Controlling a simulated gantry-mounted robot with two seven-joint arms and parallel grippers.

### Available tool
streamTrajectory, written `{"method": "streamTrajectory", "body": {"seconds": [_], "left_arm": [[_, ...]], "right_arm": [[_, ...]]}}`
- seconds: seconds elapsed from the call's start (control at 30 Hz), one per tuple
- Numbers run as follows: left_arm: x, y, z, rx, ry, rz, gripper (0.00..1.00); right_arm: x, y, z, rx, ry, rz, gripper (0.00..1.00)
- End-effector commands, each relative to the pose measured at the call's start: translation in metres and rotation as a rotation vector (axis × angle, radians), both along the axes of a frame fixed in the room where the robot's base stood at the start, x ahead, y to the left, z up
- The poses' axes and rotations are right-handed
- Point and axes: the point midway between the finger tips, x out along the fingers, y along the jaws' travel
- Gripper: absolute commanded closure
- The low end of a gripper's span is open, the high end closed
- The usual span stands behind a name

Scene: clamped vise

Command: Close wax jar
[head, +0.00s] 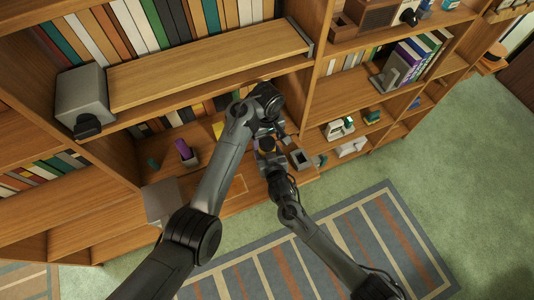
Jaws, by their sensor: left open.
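A small dark amber, round thing (267,144), possibly the wax jar, shows between my two grippers at the middle shelf. It is too small and too covered to tell a lid from a body. My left gripper (266,127) is open just above it in the picture, at the end of the arm that bends down from the shelf front. My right gripper (270,161) is just below it in the picture. Its fingers are too small and dark to tell open from shut, and I cannot tell whether either gripper touches the amber thing.
A wooden board (205,65) lies before a row of books, with a grey block (82,97) at its left end. A purple item (184,150) and a dark square box (300,158) stand on the lower shelf. A striped rug (375,235) covers open floor.

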Motion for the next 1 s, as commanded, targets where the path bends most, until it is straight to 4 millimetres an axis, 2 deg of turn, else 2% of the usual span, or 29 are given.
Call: {"method": "streamTrajectory", "body": {"seconds": [0.2, 0.5, 0.87, 1.0], "left_arm": [[0.0001, 0.0006, -0.0109, 0.0, 0.0, 0.001, 0.23], [0.0002, 0.0004, -0.0115, 0.0, 0.0, 0.001, 0.25], [0.0001, 0.0004, -0.0113, 0.0, 0.0, 0.001, 0.8], [0.0002, 0.0004, -0.0113, 0.0, 0.0, -0.035, 0.82]], "right_arm": [[-0.0002, -0.0002, -0.0006, 0.0, 0.001, 0.0, 1.0], [-0.0002, -0.0002, -0.0006, 0.0, 0.001, 0.0, 1.0], [-0.0002, -0.0002, -0.0006, 0.0, 0.001, 0.0, 1.0], [-0.0002, -0.0002, -0.0006, 0.0, 0.001, 0.0, 1.0]]}}
